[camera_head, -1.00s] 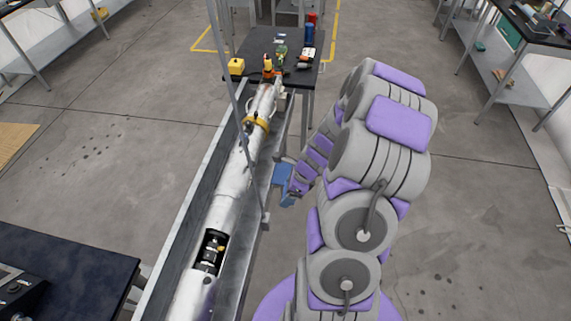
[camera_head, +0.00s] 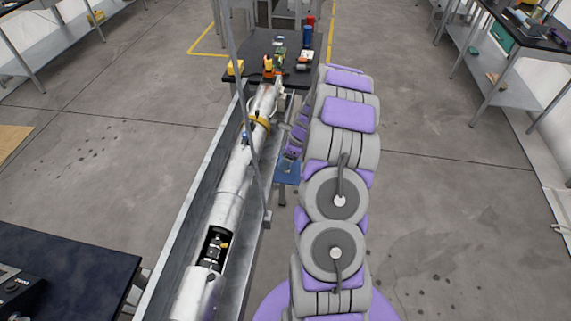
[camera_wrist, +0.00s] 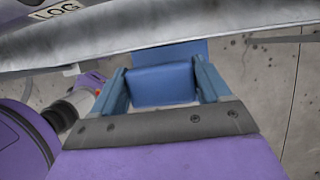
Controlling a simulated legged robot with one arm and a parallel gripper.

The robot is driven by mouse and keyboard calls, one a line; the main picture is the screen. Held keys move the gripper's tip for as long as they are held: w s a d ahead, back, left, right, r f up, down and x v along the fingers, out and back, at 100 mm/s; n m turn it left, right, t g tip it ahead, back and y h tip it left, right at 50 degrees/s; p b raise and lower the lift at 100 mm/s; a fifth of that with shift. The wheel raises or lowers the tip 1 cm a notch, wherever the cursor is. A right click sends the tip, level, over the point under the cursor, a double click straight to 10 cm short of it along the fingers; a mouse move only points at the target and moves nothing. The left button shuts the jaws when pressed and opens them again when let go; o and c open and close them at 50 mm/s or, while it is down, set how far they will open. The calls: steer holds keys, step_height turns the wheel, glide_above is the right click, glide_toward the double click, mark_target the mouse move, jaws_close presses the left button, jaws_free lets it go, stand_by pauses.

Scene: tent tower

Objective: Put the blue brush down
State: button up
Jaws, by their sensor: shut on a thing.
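The blue brush (camera_wrist: 163,85) shows in the wrist view as a blue block with a flat face, between the two blue fingers of my gripper (camera_wrist: 161,92). My gripper is shut on it. In the head view, my gripper (camera_head: 288,172) is beside the right edge of the long metal trough, partly hidden by my arm. There I cannot clearly tell the brush from the blue fingers. The brush's lower end and any bristles are hidden.
A long silver tube (camera_head: 235,172) lies in the grey metal trough (camera_head: 192,222), with a thin upright pole near it. A dark table (camera_head: 262,47) with tools and cans stands at the far end. The floor right of my arm is clear.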

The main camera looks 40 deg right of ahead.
steer(key=f, duration=0.1)
steer(key=d+f, duration=0.1)
steer(key=f, duration=0.2)
steer(key=shift+d+b, duration=0.35)
steer(key=shift+d, duration=0.05)
steer(key=shift+s+d, duration=0.1)
steer(key=shift+d, duration=0.35)
steer(key=shift+c, duration=0.4)
steer(key=o, duration=0.7)
steer(key=shift+a, duration=0.15)
steer(key=o, duration=0.4)
steer(key=shift+a+r, duration=0.15)
steer(key=shift+a, duration=0.6)
steer(key=shift+c, duration=0.2)
steer(key=shift+d+r, duration=0.1)
steer(key=shift+d, duration=0.2)
steer(key=r, duration=0.1)
steer(key=d+r, duration=0.1)
steer(key=s+d+r+p, duration=0.1)
steer(key=shift+r, duration=0.25)
steer(key=a+p+v, duration=0.1)
steer(key=v, duration=0.6)
steer(key=shift+r, duration=0.4)
